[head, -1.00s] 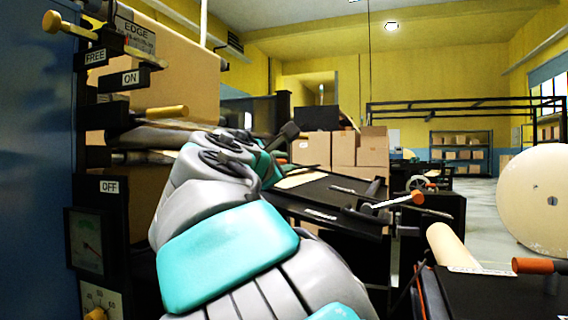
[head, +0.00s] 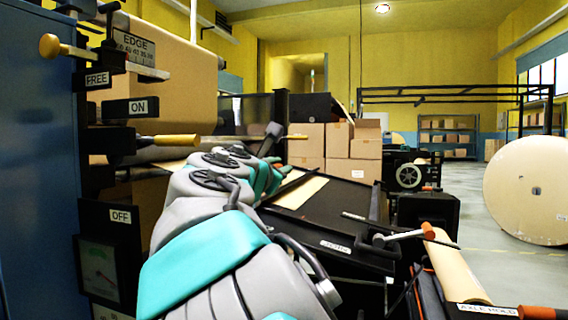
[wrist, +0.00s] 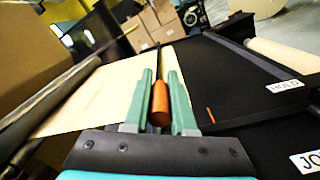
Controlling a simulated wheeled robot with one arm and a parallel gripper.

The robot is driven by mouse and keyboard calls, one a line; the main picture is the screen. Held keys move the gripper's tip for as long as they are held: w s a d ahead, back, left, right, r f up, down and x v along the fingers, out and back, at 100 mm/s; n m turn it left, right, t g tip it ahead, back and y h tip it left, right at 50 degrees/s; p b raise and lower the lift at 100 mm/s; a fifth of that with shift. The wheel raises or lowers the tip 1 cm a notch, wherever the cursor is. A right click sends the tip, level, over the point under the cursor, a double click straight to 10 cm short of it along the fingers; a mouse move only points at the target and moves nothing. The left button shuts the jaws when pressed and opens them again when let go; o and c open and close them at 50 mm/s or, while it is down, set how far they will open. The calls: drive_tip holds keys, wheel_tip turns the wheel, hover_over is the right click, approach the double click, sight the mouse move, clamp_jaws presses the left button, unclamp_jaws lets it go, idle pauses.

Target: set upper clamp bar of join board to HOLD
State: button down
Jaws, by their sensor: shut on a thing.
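The join board (head: 345,205) is a black sloped board beyond my arm, with a pale paper strip on it. My gripper (wrist: 160,82) has two green fingers, shut on an orange handle (wrist: 160,105) that sits between them. A thin dark bar, the upper clamp bar (wrist: 160,62), runs away from the handle along the edge of the paper. A HOLD label (wrist: 285,87) is on the board to the right of the handle, apart from it. In the head view my gripper (head: 280,168) is small and partly hidden by my arm.
A second clamp lever with an orange handle (head: 428,231) is at the board's near right. A kraft roll (head: 455,265) lies right of it. A control post with an OFF label (head: 121,216) stands close on the left. Cartons (head: 352,155) are stacked behind the board.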

drive_tip(key=shift+w+a+r+n, duration=0.2)
drive_tip(key=shift+w+a+n, duration=0.1)
drive_tip(key=shift+a+n, duration=0.5)
drive_tip(key=shift+w+a+r+n, duration=0.25)
drive_tip(key=shift+a+n, duration=0.5)
drive_tip(key=shift+n, duration=0.05)
drive_tip(key=shift+w+a+r+n, duration=0.2)
drive_tip(key=shift+w+a+n, duration=0.1)
drive_tip(key=shift+a+n, duration=0.5)
drive_tip(key=shift+r, duration=0.1)
drive_tip(key=c, duration=0.8)
unclamp_jaws()
drive_tip(key=shift+o, duration=0.2)
drive_tip(key=v, duration=0.8)
